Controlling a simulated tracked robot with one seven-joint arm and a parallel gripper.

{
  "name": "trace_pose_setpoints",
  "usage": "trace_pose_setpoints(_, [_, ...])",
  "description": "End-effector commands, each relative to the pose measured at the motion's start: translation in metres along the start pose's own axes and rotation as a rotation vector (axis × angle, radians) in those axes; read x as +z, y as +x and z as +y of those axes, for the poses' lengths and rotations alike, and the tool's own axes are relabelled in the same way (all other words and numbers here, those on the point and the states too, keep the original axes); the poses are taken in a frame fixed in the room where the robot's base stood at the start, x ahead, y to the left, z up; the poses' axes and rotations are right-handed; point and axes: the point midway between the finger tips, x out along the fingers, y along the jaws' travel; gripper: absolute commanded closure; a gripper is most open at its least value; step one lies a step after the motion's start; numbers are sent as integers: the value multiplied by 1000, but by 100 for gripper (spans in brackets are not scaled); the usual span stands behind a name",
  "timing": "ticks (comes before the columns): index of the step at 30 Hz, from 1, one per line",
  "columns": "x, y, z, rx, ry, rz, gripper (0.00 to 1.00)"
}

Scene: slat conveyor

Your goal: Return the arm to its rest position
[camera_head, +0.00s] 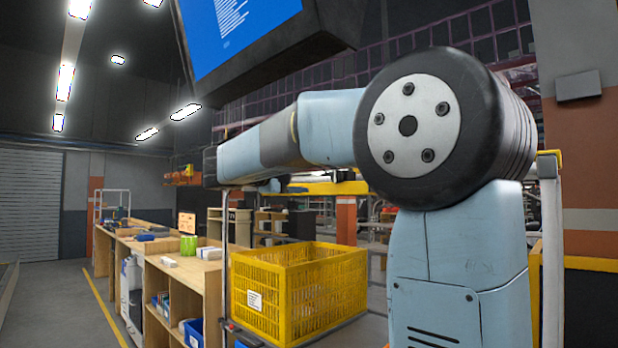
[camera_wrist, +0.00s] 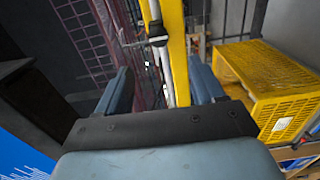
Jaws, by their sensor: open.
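My arm (camera_head: 310,130) is raised in the head view, with a large dark round joint at the right and pale blue links reaching left and away. My gripper (camera_wrist: 162,84) shows in the wrist view, with its two blue-grey fingers apart and nothing held between them. A yellow post with pale cables stands behind the gap between the fingers; I cannot tell how far away it is. The gripper's fingers cannot be made out in the head view.
A yellow slatted crate (camera_head: 290,290) stands below the arm and also shows at right in the wrist view (camera_wrist: 285,95). A wooden workbench (camera_head: 185,268) with small items runs along the left. A screen (camera_head: 240,35) hangs above the arm. Open floor lies at far left.

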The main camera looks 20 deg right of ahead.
Motion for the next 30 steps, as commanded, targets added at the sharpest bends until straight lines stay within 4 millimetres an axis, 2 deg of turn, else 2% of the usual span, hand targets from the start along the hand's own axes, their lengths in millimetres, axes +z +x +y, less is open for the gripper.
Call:
trace_pose_setpoints(5, [0,-6,0,0,0,-1,32])
trace_pose_setpoints(20, [4,-6,-3,-13,0,0,32])
trace_pose_setpoints(23, [18,-4,-15,-72,0,6,32])
trace_pose_setpoints(25, [35,-2,-34,-149,2,13,32])
trace_pose_setpoints(30, [89,-10,-99,-415,35,39,32])
